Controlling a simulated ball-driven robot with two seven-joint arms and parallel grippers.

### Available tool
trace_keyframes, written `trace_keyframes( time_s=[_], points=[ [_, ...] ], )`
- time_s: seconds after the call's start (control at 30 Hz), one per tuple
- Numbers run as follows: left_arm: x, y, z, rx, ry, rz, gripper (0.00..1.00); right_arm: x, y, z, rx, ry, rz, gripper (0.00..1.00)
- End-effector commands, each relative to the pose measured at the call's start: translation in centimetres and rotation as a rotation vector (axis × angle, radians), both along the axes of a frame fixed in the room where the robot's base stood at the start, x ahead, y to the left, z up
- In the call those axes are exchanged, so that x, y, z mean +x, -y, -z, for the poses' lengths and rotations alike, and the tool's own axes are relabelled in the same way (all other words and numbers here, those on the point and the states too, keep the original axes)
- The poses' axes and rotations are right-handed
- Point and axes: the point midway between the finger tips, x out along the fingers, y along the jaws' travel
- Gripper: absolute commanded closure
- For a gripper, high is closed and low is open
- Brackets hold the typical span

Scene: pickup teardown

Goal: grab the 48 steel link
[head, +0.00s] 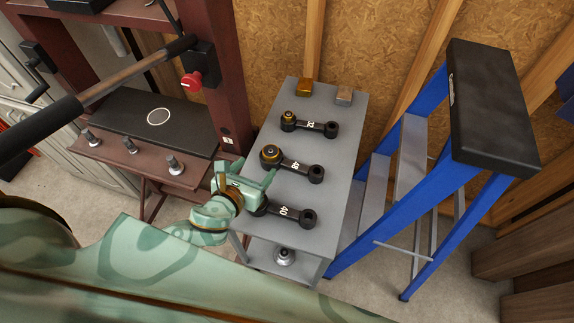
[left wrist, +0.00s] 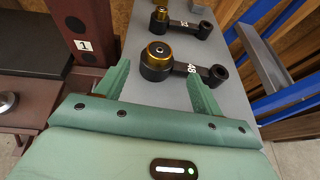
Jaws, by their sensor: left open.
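The 48 steel link (head: 290,164) is a black bar with a white 48, lying flat in the middle of a grey cart top (head: 337,165). Its large left end carries a brass-coloured bushing; its small right end has a hole. It also shows in the left wrist view (left wrist: 182,68), just beyond and partly between my fingers. My left gripper (head: 247,170) is open and empty at the cart's left edge, near the link's large end. In the left wrist view (left wrist: 158,75) the right finger overlaps the bar's near side; I cannot tell whether it touches.
The 40 link (head: 290,214) lies nearer, its large end partly hidden by my gripper. Another link (head: 312,125) lies farther back. A red press (head: 225,80) stands left and a blue stepladder (head: 430,170) right.

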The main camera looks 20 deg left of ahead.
Motion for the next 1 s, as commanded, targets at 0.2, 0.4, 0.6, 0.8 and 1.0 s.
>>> trace_keyframes(
  time_s=[0.2, 0.4, 0.6, 0.8, 1.0],
  points=[
    [2.7, 0.1, 1.4, -0.002, -0.001, 0.000, 0.33, 0.0, 0.3, 1.6, -0.004, -0.002, 0.002, 0.64],
    [4.9, 0.2, 2.6, -0.003, 0.000, 0.000, 0.33, -0.4, 0.3, 3.7, -0.003, -0.009, 0.002, 0.64],
    [7.4, 0.3, 3.5, -0.003, -0.001, 0.000, 0.33, -0.8, 0.2, 5.5, -0.003, -0.019, 0.001, 0.64],
    [7.7, 0.3, 3.2, -0.003, -0.003, 0.001, 0.33, -0.8, 0.1, 5.4, -0.001, -0.019, 0.001, 0.64],
    [7.7, 0.3, 3.2, -0.003, -0.002, 0.001, 0.72, -0.8, -0.1, 5.4, 0.001, -0.019, 0.000, 0.64]
  ],
)
